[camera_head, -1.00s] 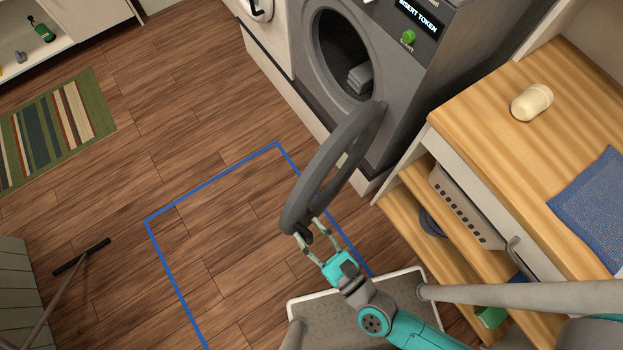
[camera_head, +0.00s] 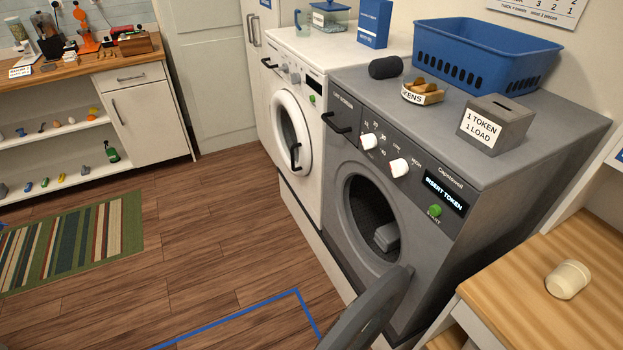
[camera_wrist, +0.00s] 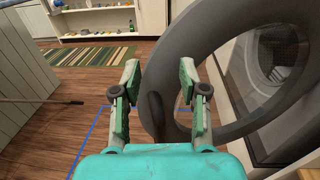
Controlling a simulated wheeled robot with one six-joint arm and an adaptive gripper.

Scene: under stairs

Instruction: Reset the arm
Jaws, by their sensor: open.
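My gripper (camera_wrist: 160,78) shows only in the wrist view. Its two fingers stand apart, open, with nothing clamped between them. Just beyond them is the round grey door (camera_wrist: 158,62) of the grey washing machine, standing open. A dark handle-like part of the door shows between the fingers; whether a finger touches it I cannot tell. In the head view only the top of this door (camera_head: 372,312) shows at the bottom edge. The grey washing machine (camera_head: 430,255) has a folded grey cloth (camera_head: 387,237) in its drum. My arm is out of the head view.
A white machine (camera_head: 300,90) is beside the grey one. A blue basket (camera_head: 490,55), token tray (camera_head: 423,92) and token box (camera_head: 496,124) sit on top. Open floor (camera_head: 215,240) lies left.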

